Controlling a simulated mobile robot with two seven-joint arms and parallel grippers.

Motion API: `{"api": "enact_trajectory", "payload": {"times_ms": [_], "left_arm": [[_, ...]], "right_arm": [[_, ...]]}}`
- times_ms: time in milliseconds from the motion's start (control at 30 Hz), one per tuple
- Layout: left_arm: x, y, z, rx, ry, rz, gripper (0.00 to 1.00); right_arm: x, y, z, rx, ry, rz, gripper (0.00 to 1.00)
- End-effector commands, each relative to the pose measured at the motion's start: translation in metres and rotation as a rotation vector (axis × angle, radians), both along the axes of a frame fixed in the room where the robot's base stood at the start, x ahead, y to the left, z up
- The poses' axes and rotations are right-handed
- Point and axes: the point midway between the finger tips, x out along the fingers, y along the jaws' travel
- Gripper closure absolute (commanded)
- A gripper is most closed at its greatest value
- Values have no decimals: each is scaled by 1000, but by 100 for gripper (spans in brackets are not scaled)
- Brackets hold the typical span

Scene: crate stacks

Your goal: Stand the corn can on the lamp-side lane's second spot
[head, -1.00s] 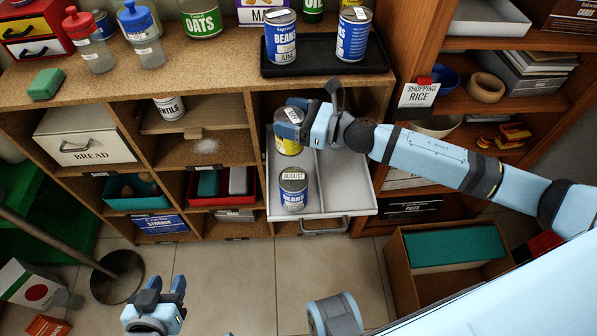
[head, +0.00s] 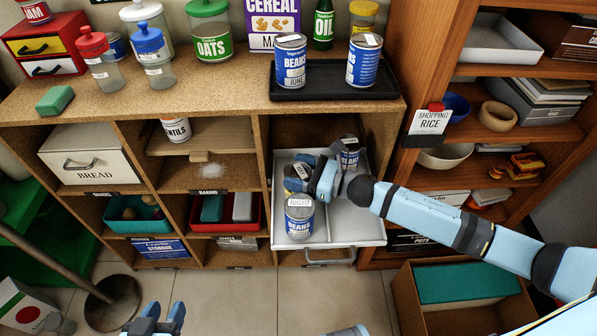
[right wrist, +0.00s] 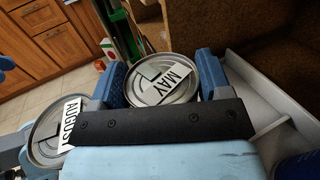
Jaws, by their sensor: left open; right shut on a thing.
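My right gripper (head: 312,178) is shut on a can with a MAY lid (right wrist: 165,82). The can is upright in the left lane of the pulled-out grey drawer (head: 343,229), just behind the blue AUGUST beans can (head: 299,218). The AUGUST lid also shows in the right wrist view (right wrist: 52,136). The held can's label is now mostly hidden, and I cannot read corn on it. I cannot tell whether its base touches the drawer floor. A blue can (head: 349,153) stands at the back of the right lane. My left gripper (head: 158,314) is open and empty, low in the head view.
Two beans cans, one marked JUNE (head: 290,62), stand on a black tray (head: 332,92) above the drawer. The front of the right lane is bare. A pole with a round base (head: 112,302) stands at left. An open wooden box (head: 405,300) is at lower right.

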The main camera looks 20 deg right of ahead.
Motion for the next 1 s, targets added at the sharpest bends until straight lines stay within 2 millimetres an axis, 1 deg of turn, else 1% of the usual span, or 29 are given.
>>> {"api": "enact_trajectory", "payload": {"times_ms": [200, 233, 267, 500, 633, 667, 767, 1000], "left_arm": [[1, -1, -1, -7, -7, 0, 57], [1, -2, 1, -9, -10, -1, 57], [1, -2, 1, -10, -12, -1, 57], [2, -2, 3, -9, -15, -2, 57], [2, -1, 6, -2, -11, -3, 57], [1, 0, 3, 1, -5, -2, 57], [1, 1, 2, 4, -2, -1, 57], [0, 1, 1, 6, 1, 1, 57]], "right_arm": [[0, 0, -2, 0, -1, 0, 72], [0, 0, -3, 0, 0, 0, 24], [0, 0, -2, 0, 0, 0, 18], [0, 0, -2, -1, 1, 0, 18], [0, 0, 3, -1, 1, 0, 18], [-3, -4, 0, -1, 2, -1, 18], [-13, -17, -1, -3, 3, -2, 18], [-46, -58, -1, -3, 3, -2, 18]]}}
